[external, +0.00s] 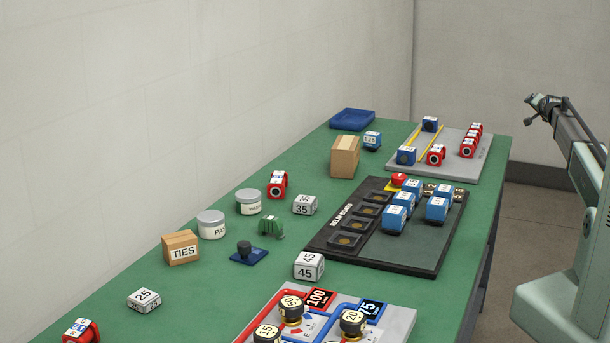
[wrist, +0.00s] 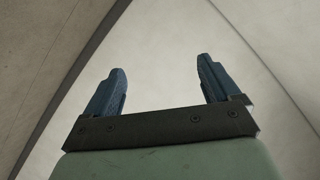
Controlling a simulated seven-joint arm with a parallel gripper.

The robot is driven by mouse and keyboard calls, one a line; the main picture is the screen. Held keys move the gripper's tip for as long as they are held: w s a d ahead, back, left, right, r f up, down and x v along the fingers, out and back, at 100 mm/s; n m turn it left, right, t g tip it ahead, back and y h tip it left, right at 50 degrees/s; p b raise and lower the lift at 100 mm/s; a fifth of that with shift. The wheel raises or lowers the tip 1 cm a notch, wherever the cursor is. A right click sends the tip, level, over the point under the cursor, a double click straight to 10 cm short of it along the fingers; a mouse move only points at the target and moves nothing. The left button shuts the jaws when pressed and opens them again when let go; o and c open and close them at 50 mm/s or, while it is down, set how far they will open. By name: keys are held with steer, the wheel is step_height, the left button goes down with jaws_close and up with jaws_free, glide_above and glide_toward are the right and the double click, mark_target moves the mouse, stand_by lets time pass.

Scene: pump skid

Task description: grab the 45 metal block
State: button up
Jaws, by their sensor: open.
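The metal block marked 45 (external: 309,267) is a light grey block with rounded edges and black numbers on its top and front. In the external view it sits on the green table, just left of the relay board's near left corner. My gripper shows in the wrist view (wrist: 160,88) with its two blue fingers wide apart and nothing between them. Behind the fingers are only plain wall or ceiling surfaces. My arm is at the right of the external view, off the table and far from the block; the fingers are not clear there.
Similar blocks marked 35 (external: 305,205) and 25 (external: 144,299) lie on the table (external: 200,285). The dark relay board (external: 400,257) is right of the 45 block, and a grey panel with pipes and gauges (external: 398,323) is nearer. A blue stand (external: 248,254) is left.

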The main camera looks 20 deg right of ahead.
steer(key=w+a+g+y, duration=0.1)
steer(key=w+a+y, duration=0.25)
steer(key=a, duration=1.15)
steer(key=w+a+y, duration=0.2)
steer(key=w+a, duration=0.2)
steer(key=a, duration=1.1)
steer(key=s+a+f+n+g+y, duration=0.1)
steer(key=s+a+g+y, duration=0.1)
steer(key=a, duration=1.3)
steer(key=s+a+f+n+g+y, duration=0.1)
steer(key=s+a+g+y, duration=0.15)
steer(key=a, duration=1.25)
steer(key=s+a+g+y, duration=0.15)
steer(key=s+a, duration=0.45)
steer(key=a, duration=0.7)
steer(key=n+g+h, duration=0.2)
steer(key=n+g, duration=0.2)
steer(key=g, duration=0.5)
glide_toward(309, 258)
steer(key=x, duration=1)
steer(key=shift+f, duration=0.3)
